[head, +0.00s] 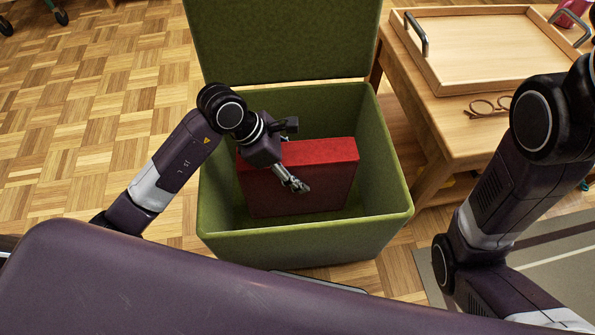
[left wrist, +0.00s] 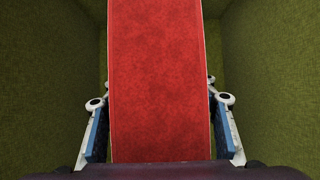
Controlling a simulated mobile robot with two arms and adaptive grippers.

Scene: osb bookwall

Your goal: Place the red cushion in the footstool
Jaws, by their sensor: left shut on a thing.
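The red cushion (head: 318,183) stands on edge inside the open green footstool (head: 300,241), below its rim for the most part. In the left wrist view the cushion (left wrist: 158,80) fills the middle, with the green inner walls (left wrist: 262,70) on both sides. My left gripper (head: 294,184) reaches into the footstool and is shut on the cushion. In the left wrist view its fingers (left wrist: 160,125) lie along both sides of the cushion. The footstool's lid (head: 285,40) is up at the back. My right arm is at the right of the head view, but its gripper is out of view.
A wooden table (head: 455,135) stands right of the footstool, with a wooden tray (head: 490,50) and a pair of glasses (head: 488,107) on it. A striped rug (head: 545,265) lies at the lower right.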

